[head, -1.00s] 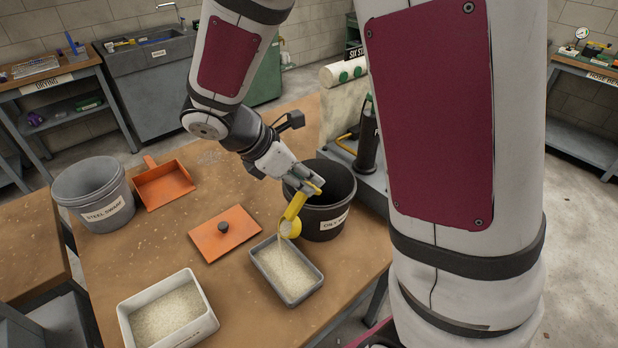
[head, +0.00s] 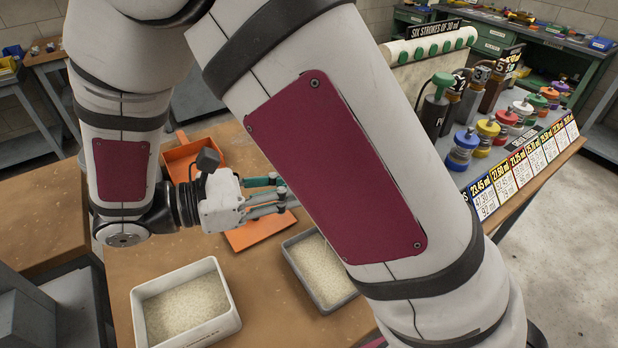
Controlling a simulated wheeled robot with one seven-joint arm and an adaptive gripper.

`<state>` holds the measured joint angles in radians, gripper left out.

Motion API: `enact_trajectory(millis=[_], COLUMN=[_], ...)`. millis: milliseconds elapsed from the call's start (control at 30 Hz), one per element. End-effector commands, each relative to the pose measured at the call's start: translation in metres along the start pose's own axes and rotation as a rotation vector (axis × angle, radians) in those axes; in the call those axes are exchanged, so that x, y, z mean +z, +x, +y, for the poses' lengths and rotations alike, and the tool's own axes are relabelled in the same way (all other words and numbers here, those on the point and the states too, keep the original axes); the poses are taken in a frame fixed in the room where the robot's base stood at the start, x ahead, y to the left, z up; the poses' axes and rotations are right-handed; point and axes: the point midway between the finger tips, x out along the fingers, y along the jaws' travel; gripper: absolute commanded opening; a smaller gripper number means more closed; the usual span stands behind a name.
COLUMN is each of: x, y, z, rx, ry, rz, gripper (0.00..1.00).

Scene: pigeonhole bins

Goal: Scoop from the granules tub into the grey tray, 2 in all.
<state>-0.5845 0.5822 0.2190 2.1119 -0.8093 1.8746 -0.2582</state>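The white granules tub (head: 230,322) stands at the front left of the table, with pale granules inside. The grey tray (head: 304,285) stands to its right and also holds a layer of pale granules. My own arm link covers the tray's right side. My gripper (head: 288,198) is above the table, behind the tray, with its teal fingers pointing right. The fingers run in behind my arm link, so their grip is unclear. No scoop shows; it may be hidden behind the link.
At the right stands a bench with several coloured bottles, such as a blue one (head: 462,148), and a row of number cards (head: 508,183). Bare table lies left of the tub.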

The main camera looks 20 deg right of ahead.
Motion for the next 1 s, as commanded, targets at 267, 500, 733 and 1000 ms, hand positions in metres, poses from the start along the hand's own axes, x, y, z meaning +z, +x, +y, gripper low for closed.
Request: enact_trajectory(millis=[267,500,733,1000], x=[-0.02,-0.027,-0.032,-0.032], y=[-0.027,-0.037,-0.04,-0.04], z=[-0.001,-0.001,0.0,0.001], rx=[-0.003,-0.004,-0.008,-0.008], ry=[-0.004,0.0,0.0,-0.001], rz=[-0.224,-0.311,-0.343,-0.342], gripper=[0.0,0.0,0.0,0.0])
